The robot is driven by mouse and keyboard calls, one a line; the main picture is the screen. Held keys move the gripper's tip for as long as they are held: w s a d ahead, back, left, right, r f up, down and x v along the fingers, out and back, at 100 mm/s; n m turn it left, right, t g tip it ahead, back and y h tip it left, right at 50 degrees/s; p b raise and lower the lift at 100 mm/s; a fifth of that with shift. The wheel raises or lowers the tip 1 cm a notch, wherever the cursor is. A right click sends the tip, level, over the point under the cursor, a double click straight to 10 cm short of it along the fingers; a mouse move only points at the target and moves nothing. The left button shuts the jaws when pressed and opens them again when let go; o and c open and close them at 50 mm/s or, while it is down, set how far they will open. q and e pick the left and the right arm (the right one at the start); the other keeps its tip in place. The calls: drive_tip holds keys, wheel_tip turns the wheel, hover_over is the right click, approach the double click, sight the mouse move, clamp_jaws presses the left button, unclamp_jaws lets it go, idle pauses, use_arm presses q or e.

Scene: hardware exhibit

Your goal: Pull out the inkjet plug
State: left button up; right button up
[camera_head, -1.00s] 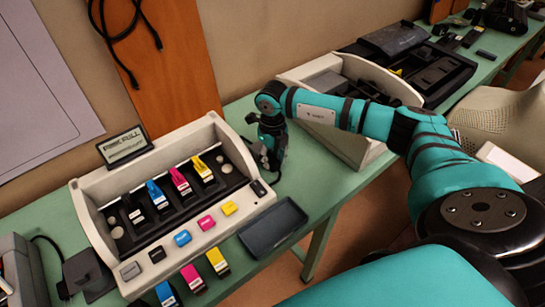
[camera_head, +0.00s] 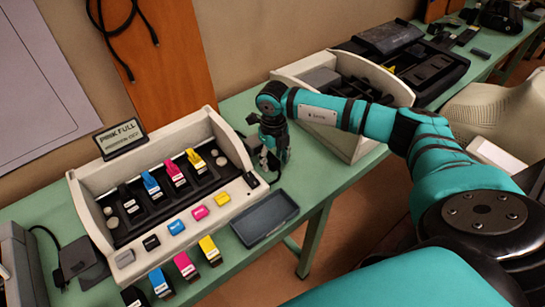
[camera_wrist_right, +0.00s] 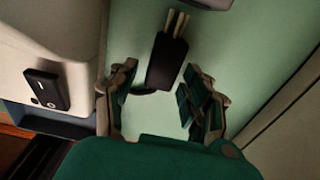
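The inkjet exhibit is a cream case (camera_head: 78,205) on a green table, with colored cartridges in a black bay. In the right wrist view, a black plug (camera_wrist_right: 166,62) with pale prongs shows over the green table surface. My right gripper (camera_wrist_right: 160,108) is open, its fingers on either side of the plug's near end with gaps between. A dark cord end shows beside the plug. In the head view, my right gripper (camera_head: 273,163) is low by the case's right end, and the plug is hard to make out there. My left gripper is out of view.
A black switch (camera_wrist_right: 40,90) is on the case wall at left in the wrist view. A dark empty tray (camera_head: 265,218) lies in front of the case. Loose cartridges (camera_head: 186,265) stand near the front edge. A second cream case (camera_head: 352,143) stands to the right.

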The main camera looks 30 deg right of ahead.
sight(274, 160)
drive_tip(key=shift+d, duration=0.1)
drive_tip(key=shift+w+r, duration=0.2)
drive_tip(key=shift+w, duration=0.05)
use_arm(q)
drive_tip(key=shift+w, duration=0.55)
use_arm(e)
wheel_tip(274, 160, up, 12)
drive_tip(key=shift+s+f, duration=0.15)
drive_tip(key=shift+f, duration=0.05)
